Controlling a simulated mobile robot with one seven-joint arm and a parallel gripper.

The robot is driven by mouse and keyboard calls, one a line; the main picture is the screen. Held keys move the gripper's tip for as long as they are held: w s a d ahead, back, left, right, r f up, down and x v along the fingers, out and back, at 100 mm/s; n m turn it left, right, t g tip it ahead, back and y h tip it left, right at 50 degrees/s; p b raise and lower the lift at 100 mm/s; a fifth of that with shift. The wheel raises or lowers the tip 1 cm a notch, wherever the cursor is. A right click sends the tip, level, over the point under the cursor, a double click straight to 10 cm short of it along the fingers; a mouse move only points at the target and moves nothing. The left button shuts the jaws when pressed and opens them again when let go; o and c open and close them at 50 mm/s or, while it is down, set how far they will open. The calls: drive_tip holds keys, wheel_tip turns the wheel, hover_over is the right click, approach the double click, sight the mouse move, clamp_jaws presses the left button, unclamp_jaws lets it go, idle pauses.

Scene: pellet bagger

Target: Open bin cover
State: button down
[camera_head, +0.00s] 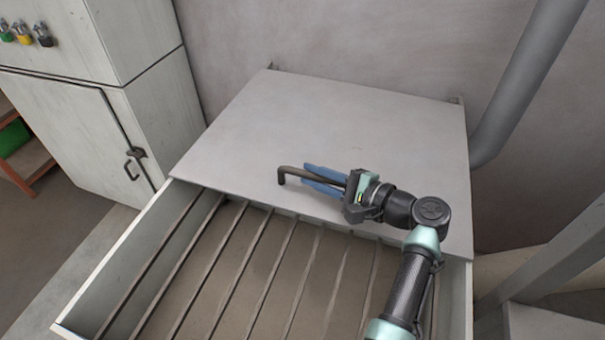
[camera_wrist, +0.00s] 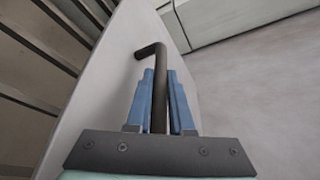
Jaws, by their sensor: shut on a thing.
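The bin cover (camera_head: 290,120) is a flat grey panel over the back part of the bin. Its front edge lies across the bin, and the front part shows open with a slatted grate (camera_head: 235,275). A dark bent bar handle (camera_head: 288,170) is on the cover near its front edge. My gripper (camera_head: 322,178) has blue fingers and is shut on the handle, one finger on each side of the bar. In the wrist view the handle (camera_wrist: 155,55) runs between the fingers, and its bent end sticks out past them.
A white cabinet (camera_head: 85,140) stands at the left. A grey pipe (camera_head: 525,85) runs down the wall at the right, near the cover's right edge. Grey rails (camera_head: 560,260) stand at the lower right. The wall is close behind the cover.

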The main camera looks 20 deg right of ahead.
drive_tip(key=shift+w+d, duration=0.1)
idle(0.3)
drive_tip(key=c, duration=0.8)
unclamp_jaws()
wheel_tip(320, 180, up, 3)
hover_over(368, 222)
drive_tip(key=shift+f, duration=0.15)
drive_tip(key=shift+p, duration=0.3)
